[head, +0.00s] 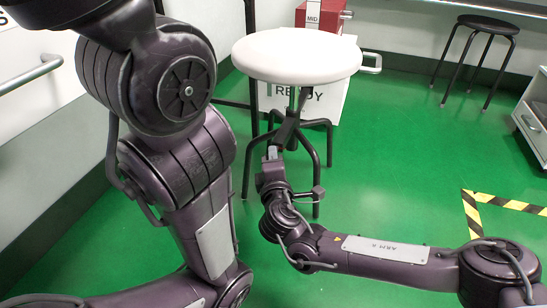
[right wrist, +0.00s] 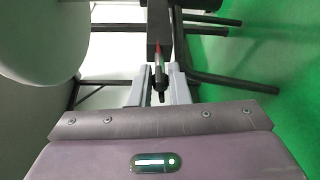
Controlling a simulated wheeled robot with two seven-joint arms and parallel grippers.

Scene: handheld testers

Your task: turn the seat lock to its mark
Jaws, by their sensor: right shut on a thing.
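A stool with a round white seat (head: 297,56) and dark legs stands ahead in the head view. The seat lock, a thin dark lever with a red part (right wrist: 158,57), shows in the right wrist view below the seat, beside the dark column. My right gripper (right wrist: 158,84) has its grey fingers on both sides of the lever and is shut on it. In the head view this gripper (head: 272,154) is low at the stool's column, and the lever is mostly hidden there. I cannot make out the lock's mark. My left arm fills the left foreground; its gripper is out of view.
A white box (head: 330,101) with partly hidden lettering stands behind the stool, with a red box (head: 323,16) above. A black stool (head: 479,43) stands at the back right. Black-yellow tape (head: 472,215) marks the green floor at right. The floor between is clear.

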